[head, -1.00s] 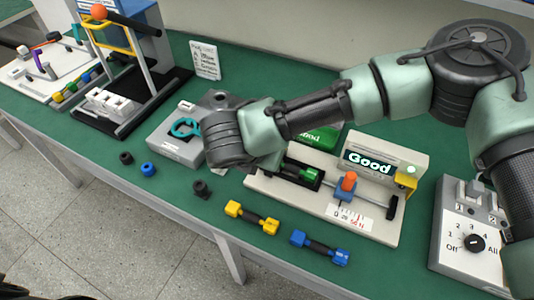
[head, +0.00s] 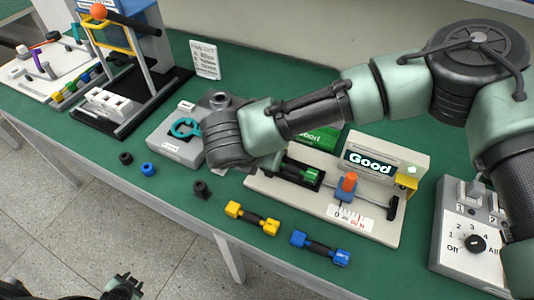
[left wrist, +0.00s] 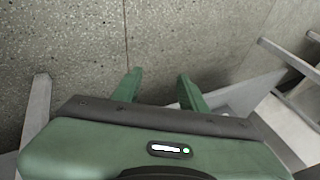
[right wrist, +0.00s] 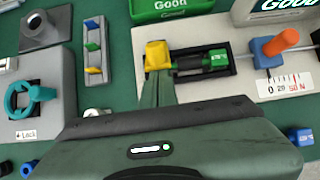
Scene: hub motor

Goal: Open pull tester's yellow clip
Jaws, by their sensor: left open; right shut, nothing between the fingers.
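The pull tester (head: 385,232) is a cream base with a lit "Good" display and an orange knob on a blue slider. A dark cable piece with green ends (right wrist: 205,62) lies in its black slot. The yellow clip (right wrist: 157,55) is at the slot's left end in the right wrist view; my right arm hides it in the head view. My right gripper (right wrist: 159,88) is shut and empty, its tips just at the clip's near side; I cannot tell whether they touch. My left gripper (left wrist: 157,88) is open and empty above the floor, away from the table.
A yellow-ended piece (head: 251,217) and a blue-ended piece (head: 319,248) lie in front of the tester. A grey box with a teal ring handle (head: 186,127) stands left. A green "Good" bin (right wrist: 170,10) is behind. A switch box (head: 470,235) stands right.

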